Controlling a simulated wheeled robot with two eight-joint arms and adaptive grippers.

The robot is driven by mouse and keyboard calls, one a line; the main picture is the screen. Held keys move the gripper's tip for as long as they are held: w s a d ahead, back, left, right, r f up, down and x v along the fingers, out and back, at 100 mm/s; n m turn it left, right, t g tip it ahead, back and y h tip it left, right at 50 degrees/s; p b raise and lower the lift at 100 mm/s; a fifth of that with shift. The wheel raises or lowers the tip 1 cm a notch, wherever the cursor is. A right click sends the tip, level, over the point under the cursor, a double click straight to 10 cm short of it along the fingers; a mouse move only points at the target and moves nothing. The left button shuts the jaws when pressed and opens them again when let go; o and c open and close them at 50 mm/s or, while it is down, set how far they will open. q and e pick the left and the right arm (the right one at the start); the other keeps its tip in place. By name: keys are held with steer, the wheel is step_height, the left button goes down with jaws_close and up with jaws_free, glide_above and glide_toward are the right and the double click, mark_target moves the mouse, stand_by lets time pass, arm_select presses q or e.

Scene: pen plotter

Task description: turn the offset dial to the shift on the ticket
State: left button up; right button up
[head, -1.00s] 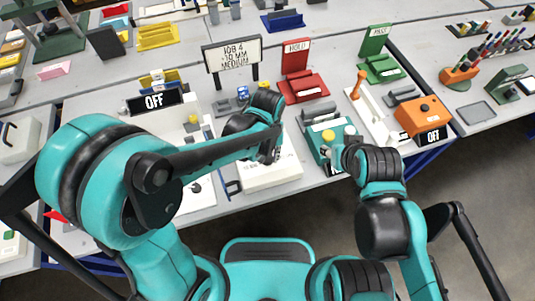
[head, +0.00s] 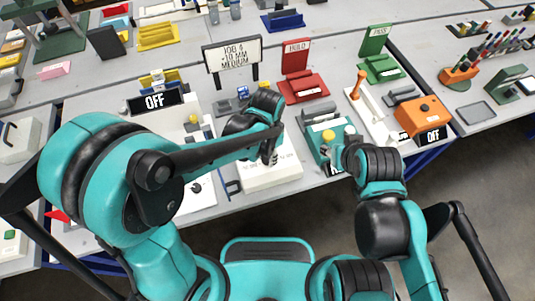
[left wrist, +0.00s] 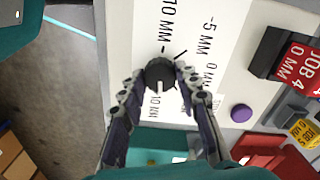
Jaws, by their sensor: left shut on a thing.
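The offset dial (left wrist: 160,74) is a small black round knob with a white mark, on a white panel (left wrist: 135,25) printed with several MM labels. In the left wrist view its white mark points down, towards a 10 MM label. My left gripper (left wrist: 158,82) is shut on the dial, one finger on each side; it also shows in the head view (head: 270,157), where it hides the dial. The ticket (head: 232,54) is a white board on a black stand reading JOB 4, 10 MM, MEDIUM; its sign is hard to read. My right gripper (head: 334,150) is beside the teal box; its fingers are unclear.
A teal box (head: 313,148) with a yellow knob (head: 328,136) stands right of the panel. A purple button (left wrist: 241,113) is near the dial. An orange box (head: 422,116) stands at right.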

mark_target(267, 157)
arm_select(q)
steer(key=shift+m, duration=0.8)
steer(key=o, duration=1.2)
steer(key=shift+c, duration=0.2)
steer(key=shift+r, duration=0.1)
step_height(267, 157, up, 12)
